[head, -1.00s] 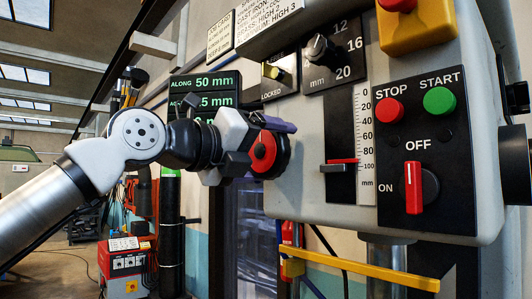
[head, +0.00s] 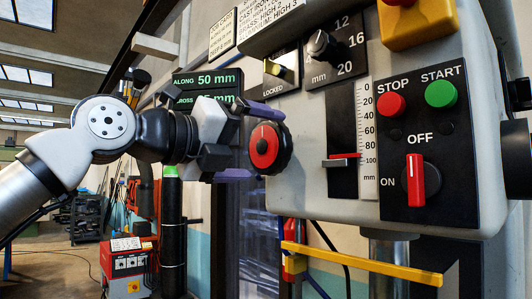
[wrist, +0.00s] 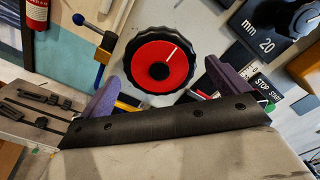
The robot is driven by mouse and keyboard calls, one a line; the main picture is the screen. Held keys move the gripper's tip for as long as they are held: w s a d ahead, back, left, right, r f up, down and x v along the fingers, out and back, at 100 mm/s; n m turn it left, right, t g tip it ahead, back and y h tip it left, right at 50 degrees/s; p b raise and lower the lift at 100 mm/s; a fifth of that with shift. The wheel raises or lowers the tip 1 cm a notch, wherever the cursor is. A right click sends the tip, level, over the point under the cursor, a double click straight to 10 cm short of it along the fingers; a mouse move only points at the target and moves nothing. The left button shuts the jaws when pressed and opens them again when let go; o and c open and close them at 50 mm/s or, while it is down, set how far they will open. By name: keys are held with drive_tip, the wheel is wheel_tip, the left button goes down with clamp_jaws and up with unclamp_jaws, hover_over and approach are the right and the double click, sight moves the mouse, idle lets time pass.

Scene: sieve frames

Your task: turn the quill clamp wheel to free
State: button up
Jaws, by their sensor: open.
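The quill clamp wheel (head: 266,147) is a black ribbed knob with a red face, on the left end of the grey machine head. A white line on its face points nearly straight up in the head view. In the wrist view the wheel (wrist: 145,62) is unobstructed, and its white line points up and right. My gripper (head: 248,145) is open and empty just left of the wheel. One purple finger is above and one below in the head view. In the wrist view the fingers (wrist: 160,92) flank the wheel's near side; I see no contact.
A black knob (head: 322,45) and a small lever marked LOCKED (head: 278,70) sit above the wheel. The red switch (head: 416,180), STOP button (head: 391,104) and START button (head: 440,94) are to the right. A yellow bar (head: 360,265) runs below.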

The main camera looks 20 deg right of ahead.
drive_tip(key=b+v, duration=0.1)
drive_tip(key=v, duration=0.9)
drive_tip(key=shift+a+b, duration=0.15)
drive_tip(key=shift+b, duration=0.15)
drive_tip(key=shift+s, duration=0.1)
